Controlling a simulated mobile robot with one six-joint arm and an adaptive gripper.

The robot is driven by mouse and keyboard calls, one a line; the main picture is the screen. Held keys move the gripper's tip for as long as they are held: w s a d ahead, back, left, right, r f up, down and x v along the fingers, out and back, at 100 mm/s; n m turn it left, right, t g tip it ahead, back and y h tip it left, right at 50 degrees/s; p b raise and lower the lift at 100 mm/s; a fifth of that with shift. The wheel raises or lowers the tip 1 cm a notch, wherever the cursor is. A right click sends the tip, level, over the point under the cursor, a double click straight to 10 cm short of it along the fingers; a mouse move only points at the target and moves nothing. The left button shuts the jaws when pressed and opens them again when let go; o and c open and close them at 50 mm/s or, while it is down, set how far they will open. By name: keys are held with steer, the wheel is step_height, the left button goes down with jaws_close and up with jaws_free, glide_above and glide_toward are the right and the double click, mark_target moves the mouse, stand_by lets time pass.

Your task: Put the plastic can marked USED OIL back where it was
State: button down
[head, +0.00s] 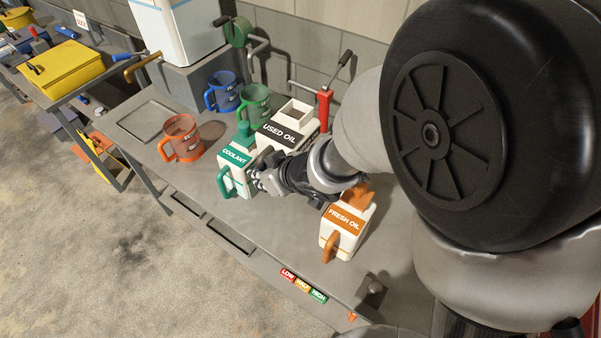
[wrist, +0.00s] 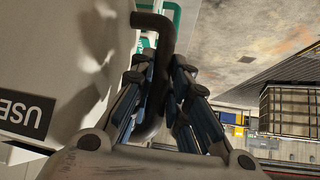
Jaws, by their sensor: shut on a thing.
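The white plastic can marked USED OIL (head: 294,114) has a black label and an open square top. It is at the back of the workbench (head: 185,208), between the COOLANT can and a red hand pump. In the wrist view its white side with part of the label (wrist: 25,112) fills the left. My gripper (head: 268,182) reaches in from the right, and in the wrist view its fingers (wrist: 160,75) are shut on the can's dark handle (wrist: 160,32). My gripper hides the can's lower part in the head view, so I cannot tell whether it touches the bench.
The green-labelled COOLANT can (head: 236,158) stands close on the left. The orange-labelled FRESH OIL can (head: 345,222) stands in front right. Orange (head: 183,138), blue (head: 222,92) and green (head: 255,101) jugs are behind left. The red hand pump (head: 324,108) is close behind right. An empty tray (head: 128,124) lies at the left.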

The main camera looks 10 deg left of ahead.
step_height(320, 180, down, 20)
steer(key=b, duration=0.9)
steer(key=shift+f+b, duration=0.15)
steer(key=shift+b, duration=0.15)
steer(key=c, duration=1.5)
jaws_free()
steer(key=shift+c, duration=0.2)
steer(key=p+v, duration=0.7)
steer(key=v, duration=0.5)
steer(key=shift+r, duration=0.25)
